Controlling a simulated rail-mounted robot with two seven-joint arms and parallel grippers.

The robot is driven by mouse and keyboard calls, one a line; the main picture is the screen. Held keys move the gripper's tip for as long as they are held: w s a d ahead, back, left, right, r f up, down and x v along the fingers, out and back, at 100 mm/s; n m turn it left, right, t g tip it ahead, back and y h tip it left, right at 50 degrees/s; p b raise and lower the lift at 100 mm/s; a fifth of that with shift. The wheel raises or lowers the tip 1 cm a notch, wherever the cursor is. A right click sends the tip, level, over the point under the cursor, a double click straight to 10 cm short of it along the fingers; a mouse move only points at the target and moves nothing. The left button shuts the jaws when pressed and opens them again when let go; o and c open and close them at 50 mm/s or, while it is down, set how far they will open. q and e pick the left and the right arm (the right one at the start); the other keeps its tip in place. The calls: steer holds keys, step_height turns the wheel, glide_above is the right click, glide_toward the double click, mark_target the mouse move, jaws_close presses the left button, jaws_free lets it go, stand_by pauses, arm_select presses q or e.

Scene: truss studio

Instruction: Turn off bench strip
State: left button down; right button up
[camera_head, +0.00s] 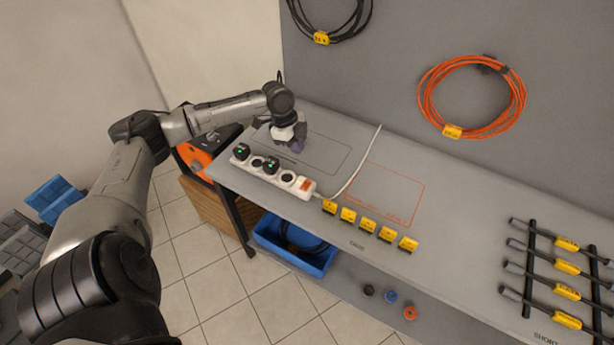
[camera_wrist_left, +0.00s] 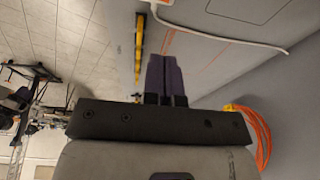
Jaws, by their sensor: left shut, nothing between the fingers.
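The bench strip (camera_head: 270,170) is a white power strip near the front left edge of the grey bench. Two black plugs with green lights sit in it, and the other sockets look empty. An orange-red switch (camera_head: 306,184) is at its right end, where a white cable (camera_head: 357,166) leaves it. My left gripper (camera_head: 297,146) is above the bench, behind the strip and apart from it. Its purple fingers are together and empty, and they also show in the left wrist view (camera_wrist_left: 165,77). My right gripper is in neither view.
Several yellow tags (camera_head: 367,224) line the bench's front edge right of the strip. A blue bin (camera_head: 292,244) is below the bench. Several tagged cables lie on a black rack (camera_head: 529,269) at right. An orange coil (camera_head: 472,97) hangs on the wall. The middle of the bench is clear.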

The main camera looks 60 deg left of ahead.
arm_select(q)
glide_above(309, 184)
steer(key=f, duration=1.1)
steer(key=shift+s+a+f, duration=0.25)
steer(key=shift+a+f, duration=0.1)
steer(key=shift+a, duration=0.05)
steer(key=shift+w+a+f+b, duration=0.1)
steer(key=shift+f+b, duration=0.2)
steer(key=shift+f, duration=0.65)
